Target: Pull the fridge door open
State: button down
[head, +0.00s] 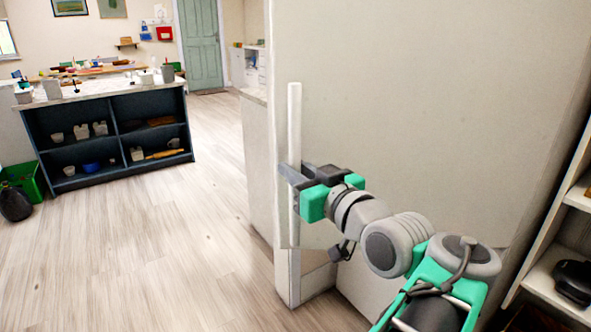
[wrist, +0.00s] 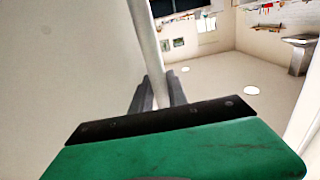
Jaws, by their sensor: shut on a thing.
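The fridge (head: 420,110) is a tall pale cream block filling the right half of the head view. A long white vertical handle (head: 294,125) stands at its left front edge. My gripper (head: 288,178) is shut on the handle, around the lower half of the bar. In the wrist view the handle (wrist: 148,45) runs down between the two grey fingers of my gripper (wrist: 158,92).
An island (head: 110,135) with dark open shelves stands at the left, with a green crate (head: 25,178) beside it. The wooden floor (head: 170,250) between it and the fridge is clear. A shelf unit (head: 550,260) stands close at the right.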

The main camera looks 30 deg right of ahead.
jog(key=shift+a+r, duration=0.1)
jog(key=shift+r, duration=0.3)
jog(key=c, duration=1.5)
grip_release()
jog(key=shift+o, duration=1)
jog(key=shift+f, duration=0.15)
